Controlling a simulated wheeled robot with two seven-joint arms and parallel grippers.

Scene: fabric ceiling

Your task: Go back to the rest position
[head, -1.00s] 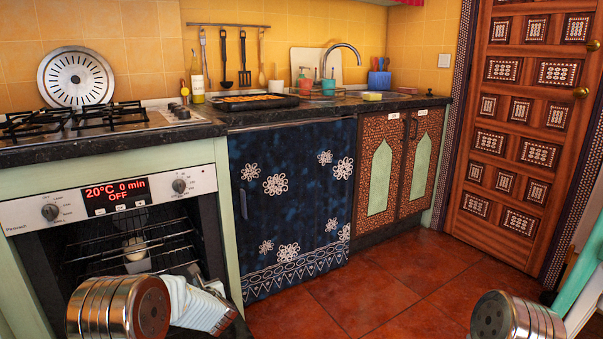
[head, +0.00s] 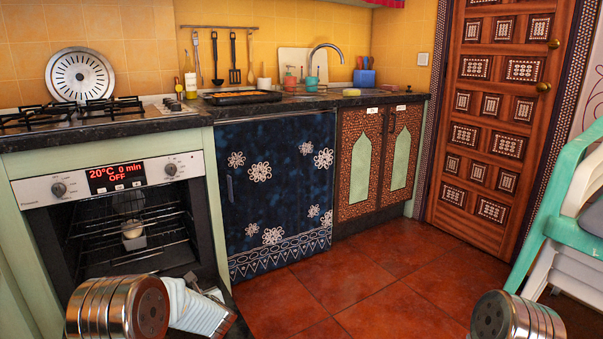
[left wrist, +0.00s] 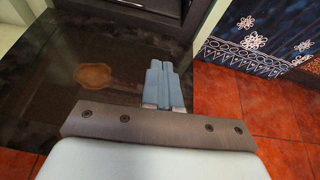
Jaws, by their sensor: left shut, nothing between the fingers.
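My left gripper (left wrist: 165,85) shows in the left wrist view with its two pale blue fingers pressed together and nothing between them. It is above a dark, glossy panel that looks like the lowered oven door (left wrist: 60,110). In the head view, my left arm is at the lower left, in front of the oven; its fingers cannot be made out there. My right arm shows only as a metal link at the lower right, and its gripper is out of view.
The oven (head: 130,225) is open, with a small pale container (head: 134,236) inside. A dark tray (head: 243,97) sits on the counter (head: 330,101). Teal and white chairs (head: 575,225) stand at the right. Red tiled floor (head: 370,285) is clear in the middle. A brown spoon-like shape (left wrist: 93,75) shows on the panel.

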